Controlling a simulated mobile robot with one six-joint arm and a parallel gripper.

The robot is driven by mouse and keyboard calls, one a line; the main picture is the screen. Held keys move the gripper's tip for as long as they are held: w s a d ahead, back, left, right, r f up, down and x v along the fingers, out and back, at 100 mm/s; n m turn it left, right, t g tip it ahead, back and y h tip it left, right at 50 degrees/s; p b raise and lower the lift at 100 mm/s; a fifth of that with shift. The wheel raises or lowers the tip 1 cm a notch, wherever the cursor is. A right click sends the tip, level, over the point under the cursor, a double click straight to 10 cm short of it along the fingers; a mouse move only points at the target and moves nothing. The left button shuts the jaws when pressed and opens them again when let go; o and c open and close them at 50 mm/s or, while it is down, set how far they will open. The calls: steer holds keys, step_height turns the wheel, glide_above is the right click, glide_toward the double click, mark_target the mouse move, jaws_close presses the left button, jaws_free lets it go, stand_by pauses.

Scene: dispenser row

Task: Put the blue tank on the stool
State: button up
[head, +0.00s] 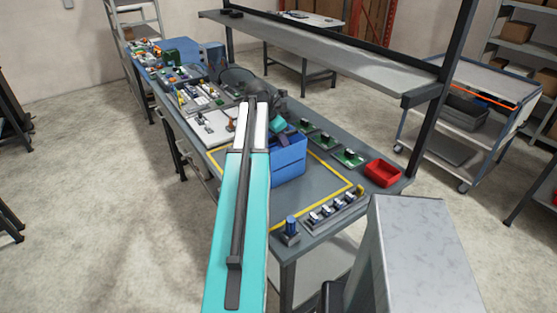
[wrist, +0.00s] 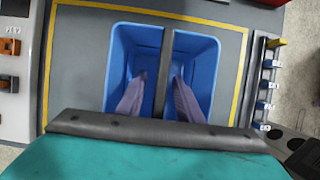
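The blue tank (head: 288,165) is an open-topped blue box on the grey workbench, inside a yellow outline. In the wrist view the tank (wrist: 119,45) has two compartments split by a dark central divider (wrist: 163,60). My gripper (wrist: 158,82) points down into the tank, with one finger in each compartment, on either side of the divider. The fingers look apart, with gaps to the divider. In the head view my teal arm hides part of the tank, and the fingers are not visible. I cannot make out a stool for certain.
A red bin (head: 383,172) and several green boards (head: 328,142) lie right of the tank. A row of blue-topped switches (head: 335,207) sits at the near edge. An overhead shelf (head: 330,55) spans the bench. A grey cart (head: 460,120) stands right; floor lies open at left.

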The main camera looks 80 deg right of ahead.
steer(key=shift+f, duration=0.25)
stand_by(0.6)
jaws_close()
